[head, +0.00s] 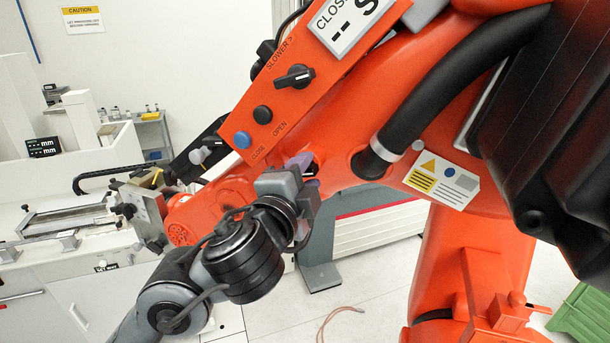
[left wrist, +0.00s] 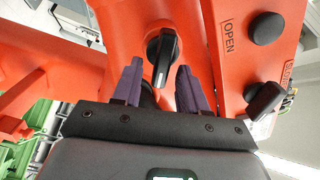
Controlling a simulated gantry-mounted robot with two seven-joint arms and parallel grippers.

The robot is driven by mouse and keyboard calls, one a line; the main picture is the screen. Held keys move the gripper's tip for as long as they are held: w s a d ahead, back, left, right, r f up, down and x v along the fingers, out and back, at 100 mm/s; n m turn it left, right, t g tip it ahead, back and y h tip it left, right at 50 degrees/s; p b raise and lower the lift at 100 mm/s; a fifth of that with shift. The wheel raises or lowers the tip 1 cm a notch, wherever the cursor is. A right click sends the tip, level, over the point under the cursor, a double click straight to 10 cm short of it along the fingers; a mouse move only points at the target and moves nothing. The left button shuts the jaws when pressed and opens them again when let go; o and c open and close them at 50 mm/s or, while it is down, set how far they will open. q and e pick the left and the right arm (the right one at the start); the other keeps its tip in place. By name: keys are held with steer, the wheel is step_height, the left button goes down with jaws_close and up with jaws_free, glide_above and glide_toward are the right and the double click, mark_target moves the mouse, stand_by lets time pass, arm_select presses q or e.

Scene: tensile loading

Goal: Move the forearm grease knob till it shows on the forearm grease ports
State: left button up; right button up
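In the left wrist view a black knob (left wrist: 163,52) with a pale pointer line sits on the orange forearm (left wrist: 120,30). It appears to be the forearm grease knob; no grease port lettering is readable beside it. My left gripper (left wrist: 160,68) has its two purple fingers apart, one on each side of the knob, with visible gaps. In the head view the left gripper (head: 304,165) is at the orange forearm (head: 350,130), below the lettered panel, and hides the knob. My right gripper is in neither view.
The orange panel above the gripper carries a black SLOWER knob (head: 294,77), a black button (head: 263,115) and a blue button (head: 242,140). A thick black hose (head: 460,80) and a label plate (head: 441,180) are to the right. A machine bench (head: 60,240) stands left.

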arm_select(q)
steer(key=shift+s+a, duration=0.15)
steer(key=shift+s, duration=0.35)
steer(key=p+v, duration=0.1)
steer(key=v, duration=0.8)
steer(key=shift+s+a, duration=0.25)
steer(key=shift+s, duration=0.1)
